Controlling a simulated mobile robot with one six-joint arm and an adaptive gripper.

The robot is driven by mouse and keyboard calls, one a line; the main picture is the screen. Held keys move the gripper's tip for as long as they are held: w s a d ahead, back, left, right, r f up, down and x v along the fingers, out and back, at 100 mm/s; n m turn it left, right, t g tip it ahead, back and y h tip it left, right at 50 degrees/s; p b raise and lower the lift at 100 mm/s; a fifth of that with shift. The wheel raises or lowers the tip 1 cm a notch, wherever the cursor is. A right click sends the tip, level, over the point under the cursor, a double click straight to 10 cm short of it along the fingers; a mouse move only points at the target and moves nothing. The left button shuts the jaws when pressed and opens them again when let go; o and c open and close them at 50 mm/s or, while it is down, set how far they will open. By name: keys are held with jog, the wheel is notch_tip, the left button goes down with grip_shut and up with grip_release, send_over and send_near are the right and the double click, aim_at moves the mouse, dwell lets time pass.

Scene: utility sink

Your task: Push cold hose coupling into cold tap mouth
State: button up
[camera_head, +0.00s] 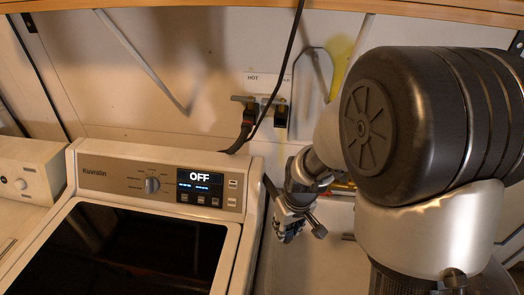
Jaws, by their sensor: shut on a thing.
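The cold tap (281,116) is on the wall behind the washer, right of the hot tap (248,103). Its mouth is dark and too small to make out clearly. My gripper (289,232) hangs beside the washer's right side, below and in front of the taps and apart from them. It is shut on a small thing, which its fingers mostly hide. I cannot make out for certain whether this is the cold hose coupling. No other loose coupling shows.
A black hose (246,126) hangs from the hot tap. A thin black cable (283,70) crosses in front of the taps. The washer (155,180) fills the lower left, and its display reads OFF. A wooden shelf edge (200,5) runs along the top.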

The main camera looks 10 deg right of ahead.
jog(key=n, duration=0.1)
jog(key=n+g, duration=0.1)
jog(key=shift+s+d+f+n+b, duration=0.1)
jog(key=shift+d+n+b, duration=0.2)
jog(key=shift+n, duration=0.1)
jog(key=w+d+r+n+t+h+b, duration=0.1)
jog(key=w+d+r+n+h+b, duration=0.2)
jog(key=n, duration=0.5)
jog(key=w+d+r+n+h, duration=0.1)
jog(key=d+r+n+h, duration=0.1)
jog(key=n+h, duration=0.45)
jog(key=w+a+r+n+t+y+b, duration=0.2)
jog(key=w+a+r+n+t+y, duration=0.2)
jog(key=w+a+r+n+t, duration=0.3)
jog(key=shift+w+r+n+t+b, duration=0.3)
jog(key=shift+w+r+n+t, duration=0.3)
jog(key=shift+r+n+t, duration=2.1)
jog(key=shift+a+f+y, duration=0.1)
jog(key=shift+f+y, duration=0.1)
jog(key=shift+y, duration=0.05)
jog(key=shift+w+d+b, duration=0.25)
jog(key=shift+w+d, duration=0.05)
jog(key=shift+w, duration=0.6)
jog(key=shift+w+d+b, duration=0.3)
jog(key=shift+w, duration=0.55)
jog(key=shift+w+d+b, duration=0.25)
jog(key=shift+w+d, duration=0.05)
jog(key=shift+w, duration=0.6)
